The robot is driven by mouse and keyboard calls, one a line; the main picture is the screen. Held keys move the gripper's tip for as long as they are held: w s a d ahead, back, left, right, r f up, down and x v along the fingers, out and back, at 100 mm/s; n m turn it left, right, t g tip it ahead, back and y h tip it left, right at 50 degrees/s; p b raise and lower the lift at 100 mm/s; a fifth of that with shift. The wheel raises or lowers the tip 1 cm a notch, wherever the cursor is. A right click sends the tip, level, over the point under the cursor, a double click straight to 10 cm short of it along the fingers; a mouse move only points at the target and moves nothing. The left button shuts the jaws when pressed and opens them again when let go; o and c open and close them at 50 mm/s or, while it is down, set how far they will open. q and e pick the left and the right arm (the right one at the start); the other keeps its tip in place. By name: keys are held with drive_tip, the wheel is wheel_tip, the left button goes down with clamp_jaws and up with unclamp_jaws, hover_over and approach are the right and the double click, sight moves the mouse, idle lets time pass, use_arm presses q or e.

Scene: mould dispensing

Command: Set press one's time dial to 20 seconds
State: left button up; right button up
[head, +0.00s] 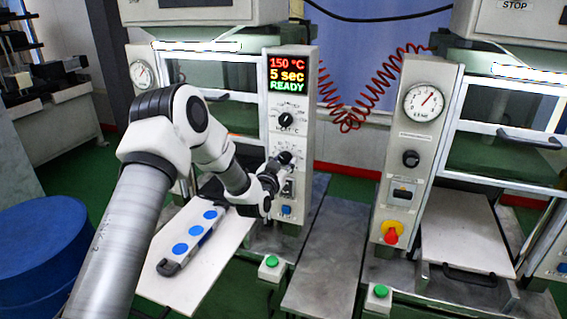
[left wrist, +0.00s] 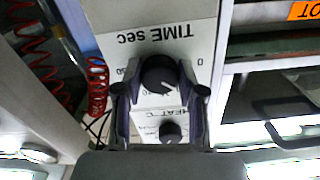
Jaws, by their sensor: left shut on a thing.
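The press control panel (head: 299,92) has a screen (head: 288,74) that reads 150 °C, 5 sec and READY. The black time dial (left wrist: 160,74), under the upside-down words TIME sec in the left wrist view, sits between the fingers of my left gripper (left wrist: 161,88). The gripper is shut on the dial, one finger on each side. In the head view my left gripper (head: 281,161) reaches the panel below the heat dial (head: 286,119) and mostly hides the time dial. The heat dial also shows in the left wrist view (left wrist: 170,132). My right gripper is not in view.
Below the time dial, the panel has a switch (head: 288,188) and a blue button (head: 286,210). A grey mould with blue discs (head: 187,243) lies on the white plate (head: 222,262). A second press panel (head: 418,150) stands to the right, with a red-yellow knob (head: 391,232).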

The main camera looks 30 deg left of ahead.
use_arm(q)
drive_tip(key=m, duration=0.3)
drive_tip(key=shift+r+m, duration=0.1)
drive_tip(key=shift+m, duration=0.2)
drive_tip(key=m, duration=0.3)
drive_tip(key=shift+r, duration=0.1)
drive_tip(key=m, duration=0.5)
drive_tip(key=shift+a+r, duration=0.1)
drive_tip(key=shift+m+p, duration=0.7)
drive_tip(key=shift+m, duration=1.3)
drive_tip(key=o, duration=1)
drive_tip(key=shift+o, duration=0.7)
drive_tip(key=shift+w, duration=0.1)
drive_tip(key=shift+f, duration=0.2)
